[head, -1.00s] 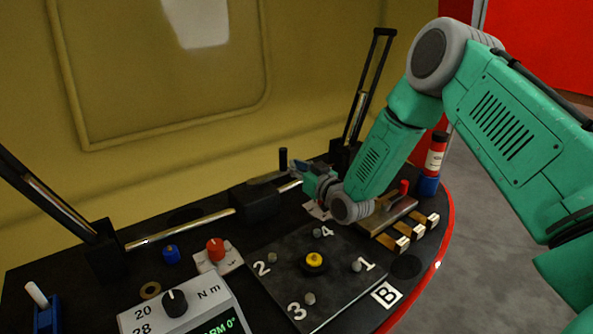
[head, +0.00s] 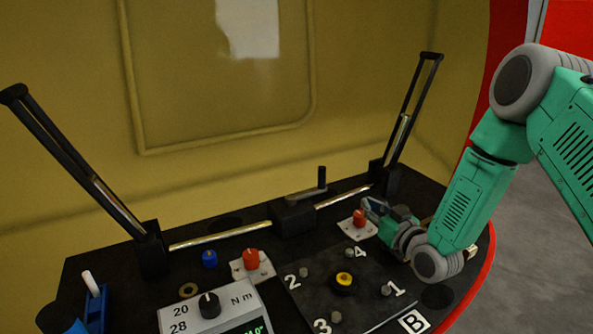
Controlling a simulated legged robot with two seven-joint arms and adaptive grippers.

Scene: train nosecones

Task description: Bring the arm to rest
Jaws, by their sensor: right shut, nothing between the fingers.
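My right arm is green and grey and comes in from the right in the head view. My right gripper (head: 369,206) is shut and empty, above the back right of the black console (head: 228,222). It is close to a red knob (head: 359,217) on a white plate; I cannot tell whether they touch. The forearm and wrist hide the right end of the console.
A black plate with a yellow-centred button (head: 344,279) and numbered studs lies in front of the gripper. Tall black levers (head: 68,155) stand left and right (head: 408,115). A crank (head: 310,190), a red knob (head: 251,257) and a torque meter (head: 215,309) sit further left.

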